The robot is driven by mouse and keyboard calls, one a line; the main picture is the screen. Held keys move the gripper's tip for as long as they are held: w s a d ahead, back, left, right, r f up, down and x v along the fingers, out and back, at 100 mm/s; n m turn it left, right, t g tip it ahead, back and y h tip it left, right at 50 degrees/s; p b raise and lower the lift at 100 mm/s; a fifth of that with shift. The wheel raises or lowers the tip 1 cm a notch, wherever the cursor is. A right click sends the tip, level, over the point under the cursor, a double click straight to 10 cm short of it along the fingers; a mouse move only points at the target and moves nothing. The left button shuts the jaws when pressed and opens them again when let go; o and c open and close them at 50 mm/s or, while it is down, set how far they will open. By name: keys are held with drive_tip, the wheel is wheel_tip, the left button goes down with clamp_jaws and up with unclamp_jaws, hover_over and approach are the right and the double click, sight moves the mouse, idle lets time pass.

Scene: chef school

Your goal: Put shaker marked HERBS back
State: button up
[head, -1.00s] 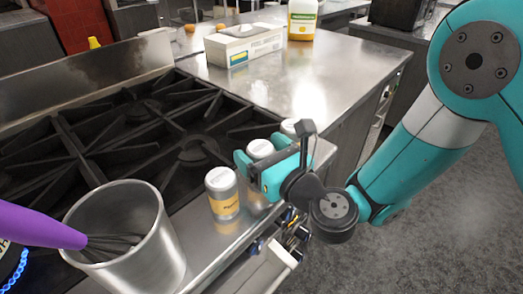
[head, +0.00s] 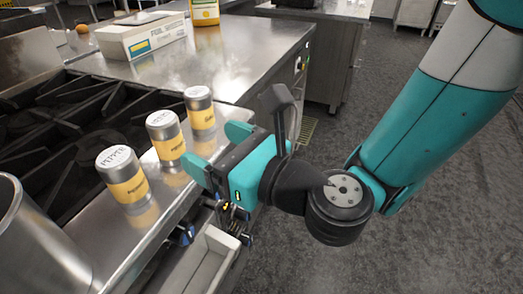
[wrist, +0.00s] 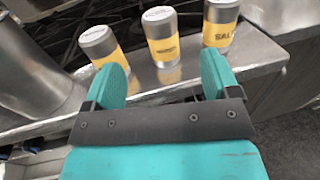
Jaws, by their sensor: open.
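Three steel shakers with yellow labels stand upright in a row on the steel ledge (head: 150,215) in front of the stove. The left one reads PEPPER (head: 123,178). The middle shaker (head: 166,139) has a label too small to read for certain, so I cannot confirm it is HERBS; it also shows in the wrist view (wrist: 162,46). The right one reads SALT in the wrist view (wrist: 220,24). My gripper (head: 216,150) is open and empty, just in front of the middle shaker; its fingers in the wrist view (wrist: 163,78) point toward that shaker without enclosing it.
A metal pot (head: 35,250) stands at the left end of the ledge. Black stove grates (head: 70,125) lie behind the shakers. A box (head: 140,38) and a yellow-labelled bottle (head: 205,12) stand on the steel counter (head: 235,60). The floor (head: 420,235) on the right is clear.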

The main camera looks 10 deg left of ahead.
drive_tip(key=s+d+r+n+g+h, duration=0.1)
drive_tip(key=s+d+r+n+g, duration=0.15)
drive_tip(key=n, duration=0.65)
drive_tip(key=s+d+r+n+g+h, duration=0.1)
drive_tip(key=s+d+n+g, duration=0.2)
drive_tip(key=n, duration=0.6)
drive_tip(key=s+d+f+n+g+h, duration=0.1)
drive_tip(key=d+n+h, duration=0.4)
drive_tip(key=d, duration=0.5)
drive_tip(key=s+d+f+n+g+h, duration=0.1)
drive_tip(key=d+n+h, duration=0.4)
drive_tip(key=d, duration=0.6)
drive_tip(key=shift+d+f+n, duration=0.2)
drive_tip(key=shift+f+n, duration=0.1)
drive_tip(key=shift+n, duration=0.8)
